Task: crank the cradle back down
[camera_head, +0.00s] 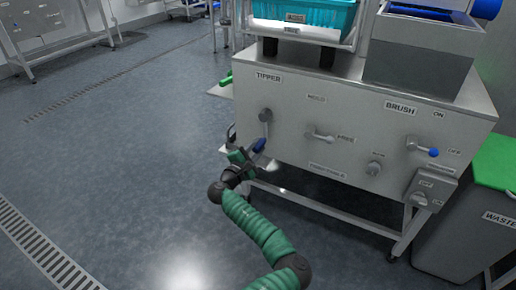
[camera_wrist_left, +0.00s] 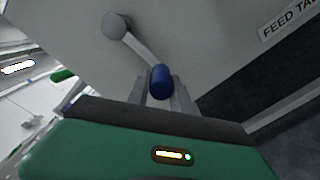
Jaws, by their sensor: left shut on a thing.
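The tipper crank sits on the front panel under the "TIPPER" label, with a round hub (camera_head: 265,115) and an arm hanging down to a blue handle (camera_head: 259,145). My left gripper (camera_head: 250,156) is at that handle. In the left wrist view the crank hub (camera_wrist_left: 117,25) is at upper left and the arm slants down to the blue handle (camera_wrist_left: 161,82). The handle is between the fingers of my left gripper (camera_wrist_left: 164,92), which is shut on it. The cradle (camera_head: 300,34) holds a teal crate (camera_head: 300,12) on top of the machine. My right gripper is out of view.
The panel also carries a middle lever (camera_head: 320,136), a brush lever with a blue tip (camera_head: 420,149), a knob (camera_head: 374,168) and a switch box (camera_head: 430,188). A grey waste bin (camera_head: 465,225) with a green top stands at right.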

